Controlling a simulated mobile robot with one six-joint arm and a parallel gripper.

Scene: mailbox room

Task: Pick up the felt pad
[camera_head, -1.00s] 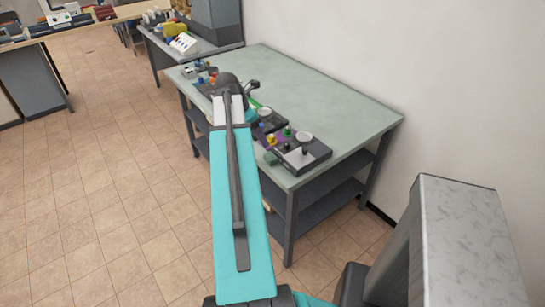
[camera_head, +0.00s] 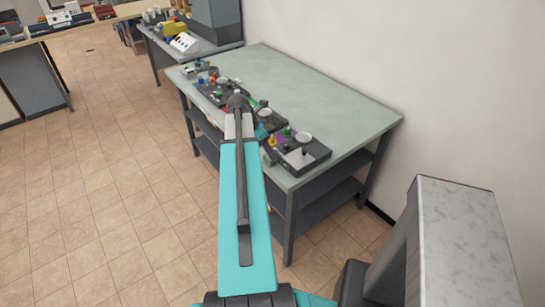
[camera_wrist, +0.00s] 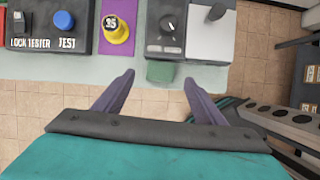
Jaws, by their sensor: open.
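A small dark green block-like pad (camera_wrist: 160,71), which looks like the felt pad, lies at the near edge of the table. My gripper (camera_wrist: 159,79) is open, with one finger on each side of the pad in the wrist view and nothing held. I cannot tell the height gap between the fingertips and the pad. In the head view my arm covers part of the table edge, and the pad is hard to make out there.
The grey-green table (camera_head: 310,95) carries a row of devices. A black box with a dial (camera_wrist: 166,28) stands just behind the pad. A yellow knob (camera_wrist: 117,30) on a purple mat (camera_wrist: 108,47) is to its left. The table's far side is clear.

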